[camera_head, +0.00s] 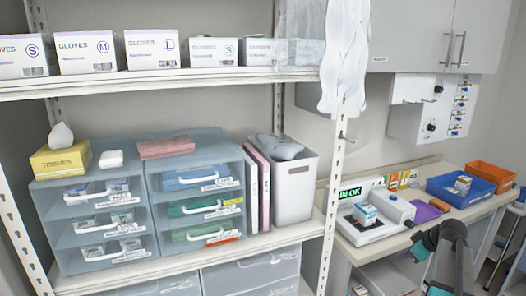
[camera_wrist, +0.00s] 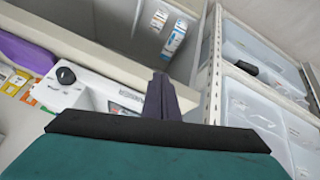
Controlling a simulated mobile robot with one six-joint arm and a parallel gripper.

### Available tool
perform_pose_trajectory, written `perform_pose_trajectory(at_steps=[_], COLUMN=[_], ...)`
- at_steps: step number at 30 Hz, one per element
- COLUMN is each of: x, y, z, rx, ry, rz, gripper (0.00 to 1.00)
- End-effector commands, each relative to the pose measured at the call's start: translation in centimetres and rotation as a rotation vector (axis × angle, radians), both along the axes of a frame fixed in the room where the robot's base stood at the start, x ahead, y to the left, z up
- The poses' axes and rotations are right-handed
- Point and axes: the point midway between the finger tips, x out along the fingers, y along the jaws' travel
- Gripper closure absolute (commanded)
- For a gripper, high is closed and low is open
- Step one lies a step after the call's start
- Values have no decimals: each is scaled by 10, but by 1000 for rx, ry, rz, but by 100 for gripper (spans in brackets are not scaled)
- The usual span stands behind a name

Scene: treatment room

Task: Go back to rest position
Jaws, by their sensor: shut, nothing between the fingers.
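My gripper (camera_wrist: 160,95) shows in the wrist view with its dark fingers pressed together and nothing between them. It points toward the gap between the counter (camera_wrist: 110,55) and the shelf unit (camera_wrist: 208,70). In the head view my dark arm is at the lower right, in front of the counter (camera_head: 340,250); its fingertips cannot be made out there. A white device (camera_head: 365,232) with a green "IN OK" display stands on the counter, with a small box (camera_head: 365,213) on it. The device also shows at the left of the wrist view (camera_wrist: 85,92).
The shelf unit (camera_head: 190,80) holds several glove boxes, drawer units (camera_head: 105,215), a tissue box (camera_head: 60,160) and a grey bin (camera_head: 296,190). A blue tray (camera_head: 455,198) and orange tray (camera_head: 490,175) stand on the counter. Small boxes (camera_wrist: 173,38) lie beyond my fingertips.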

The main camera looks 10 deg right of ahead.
Motion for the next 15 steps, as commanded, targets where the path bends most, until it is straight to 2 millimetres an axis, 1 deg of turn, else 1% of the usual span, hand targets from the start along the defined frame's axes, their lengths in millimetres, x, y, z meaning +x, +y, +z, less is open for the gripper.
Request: perform_pose_trajectory(at_steps=[1, 3, 8, 9, 15], x=[0, 0, -5, -7, -24], y=[19, 40, 87, 99, 157], z=[-21, -44, -96, -109, -168], rx=[25, 56, 117, 130, 185], ry=[30, 69, 161, 186, 306], rz=[-4, -19, -51, -61, -104], gripper=[100, 100, 100, 100, 100])
